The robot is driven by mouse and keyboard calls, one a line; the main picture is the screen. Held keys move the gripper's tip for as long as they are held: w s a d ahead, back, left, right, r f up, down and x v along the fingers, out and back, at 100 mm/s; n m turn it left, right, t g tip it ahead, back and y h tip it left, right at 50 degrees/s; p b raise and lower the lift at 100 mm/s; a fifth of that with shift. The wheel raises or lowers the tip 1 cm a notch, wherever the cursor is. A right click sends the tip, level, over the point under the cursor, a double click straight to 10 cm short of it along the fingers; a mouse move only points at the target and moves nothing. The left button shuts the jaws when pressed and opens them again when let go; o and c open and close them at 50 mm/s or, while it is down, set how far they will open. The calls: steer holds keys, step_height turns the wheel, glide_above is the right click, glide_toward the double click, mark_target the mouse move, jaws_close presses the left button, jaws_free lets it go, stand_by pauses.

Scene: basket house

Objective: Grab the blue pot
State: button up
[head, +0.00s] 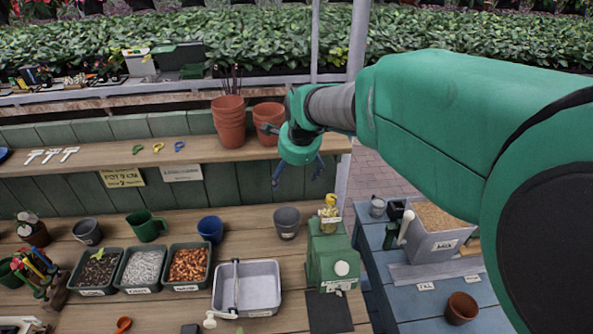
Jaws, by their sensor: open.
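The blue pot (210,229) stands upright on the wooden bench, behind the tray of brown pellets. It is small, dark blue and looks empty. My gripper (298,181) hangs from my green arm at the upper middle, in front of the shelf edge, to the right of the blue pot and apart from it. Its two blue fingers are spread, with nothing between them.
Filled trays (143,289) and a grey basin (262,304) lie in front. Terracotta pots (229,123) stand on the shelf. A green dispenser (331,259) stands at the bench's right end.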

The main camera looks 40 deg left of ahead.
steer(key=s+a+f+m+g, duration=0.3)
steer(key=s+a+f, duration=1.4)
steer(key=s+a, duration=0.25)
steer(key=m+g, duration=0.1)
steer(key=m, duration=0.4)
glide_toward(210, 227)
steer(key=shift+s+d+r, duration=0.25)
steer(key=shift+d+r, duration=0.05)
steer(key=shift+d, duration=0.25)
steer(key=shift+s+d+r, duration=0.2)
steer(key=shift+d+r, duration=0.05)
steer(key=shift+d, duration=0.25)
steer(key=shift+x, duration=1.15)
steer(key=shift+s, duration=0.1)
steer(key=shift+s+b+x, duration=0.1)
steer(key=shift+b+x, duration=0.3)
steer(key=shift+x, duration=0.9)
steer(key=shift+s+b+x, duration=0.15)
steer(key=shift+b+x, duration=0.25)
steer(key=shift+x, duration=0.85)
